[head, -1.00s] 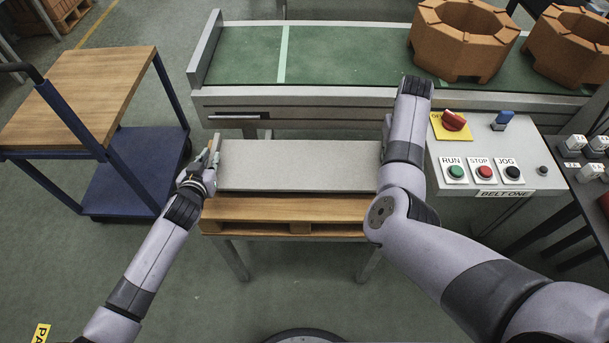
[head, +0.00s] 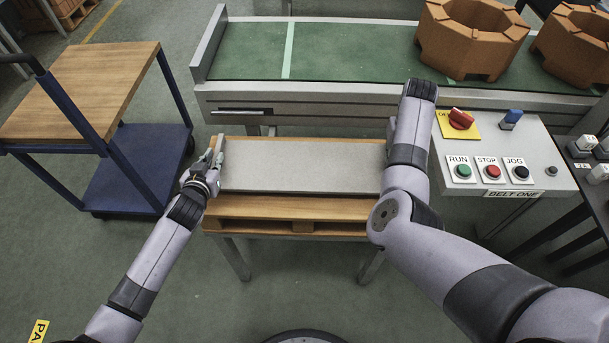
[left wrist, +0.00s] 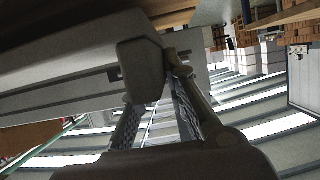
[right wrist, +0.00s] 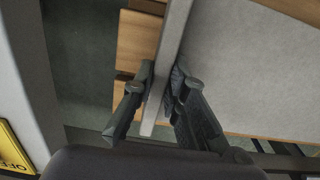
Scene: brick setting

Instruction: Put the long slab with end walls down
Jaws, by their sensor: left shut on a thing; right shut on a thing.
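The long grey slab (head: 300,165) lies level over a wooden pallet-like top (head: 285,207) on a grey-legged stand. I cannot tell whether it touches the wood. My left gripper (head: 213,165) is shut on the end wall at the slab's left end. In the left wrist view the end wall (left wrist: 141,65) sits between the fingers (left wrist: 150,100). My right gripper is hidden behind its own arm in the head view. In the right wrist view its fingers (right wrist: 160,90) are shut on the other end wall (right wrist: 171,50), with the slab's flat face (right wrist: 250,70) beside it.
A green belt conveyor (head: 350,50) runs behind the stand, with orange octagonal blocks (head: 468,40) at its right. A control box (head: 500,150) with buttons stands close right of my right arm. A blue cart (head: 140,165) with a wooden top stands at left.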

